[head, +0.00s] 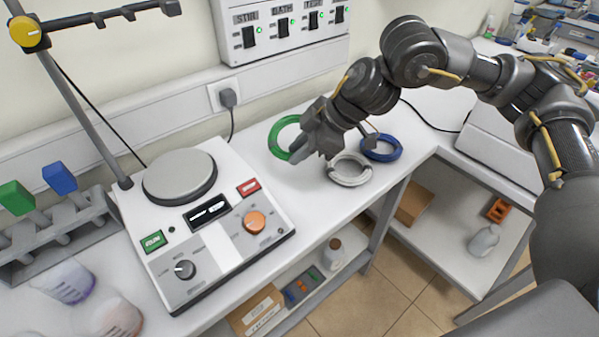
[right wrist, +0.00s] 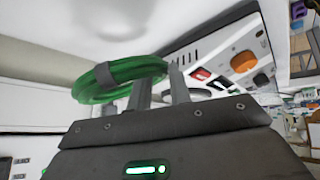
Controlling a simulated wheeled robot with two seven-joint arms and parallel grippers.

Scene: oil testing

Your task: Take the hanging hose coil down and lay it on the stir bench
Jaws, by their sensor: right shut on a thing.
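The green hose coil (head: 274,137) is at my right gripper (head: 302,148), over the white bench top (head: 310,208), just right of the stirrer. In the right wrist view the green coil (right wrist: 125,72) lies across the fingers of the gripper (right wrist: 163,85), which is shut on it. A grey band shows on the coil. I cannot tell whether the coil touches the bench. A white coil (head: 350,181) and a blue coil (head: 382,156) lie on the bench under and beside my right wrist. My left gripper is not in view.
The hotplate stirrer (head: 215,245) stands left of the coils. A metal stand (head: 90,120) rises behind it. A tube rack (head: 50,235) and beakers (head: 62,282) are at far left. A switch box (head: 283,28) and plug socket (head: 225,94) are on the wall.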

